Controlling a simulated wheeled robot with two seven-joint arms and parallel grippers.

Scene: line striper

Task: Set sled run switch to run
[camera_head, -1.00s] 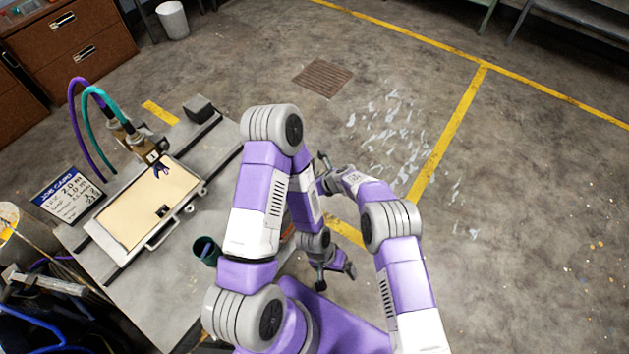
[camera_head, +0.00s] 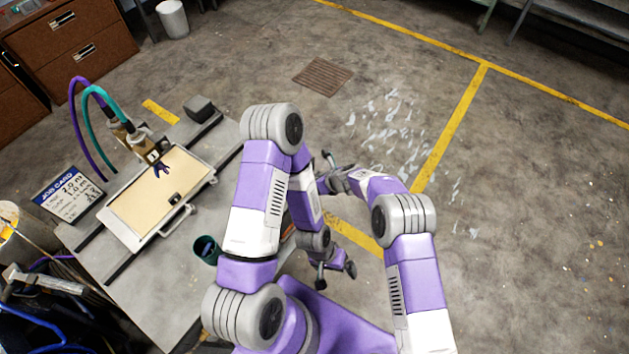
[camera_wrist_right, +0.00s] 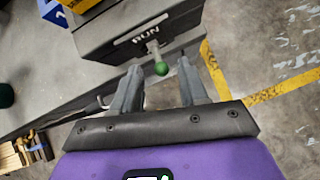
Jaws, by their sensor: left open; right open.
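In the right wrist view a dark box (camera_wrist_right: 135,28) marked RUN has a short lever with a green knob (camera_wrist_right: 161,68). The knob is just beyond and between the spread fingers of my right gripper (camera_wrist_right: 160,88), apart from both. In the head view this gripper (camera_head: 328,164) is partly hidden by the arms, and I cannot make out the lever. The sled (camera_head: 157,238), a framed tray with a cream panel (camera_head: 140,205), sits on rails under the nozzles (camera_head: 146,147). My left gripper (camera_head: 336,276) is open and empty, away from the switch.
A job card (camera_head: 60,197) stands left of the sled. A dark green cup (camera_head: 205,249) is on the bench (camera_head: 160,305) near its right edge. A small dark box (camera_head: 199,107) stands at the rail's far end. Floor to the right is clear.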

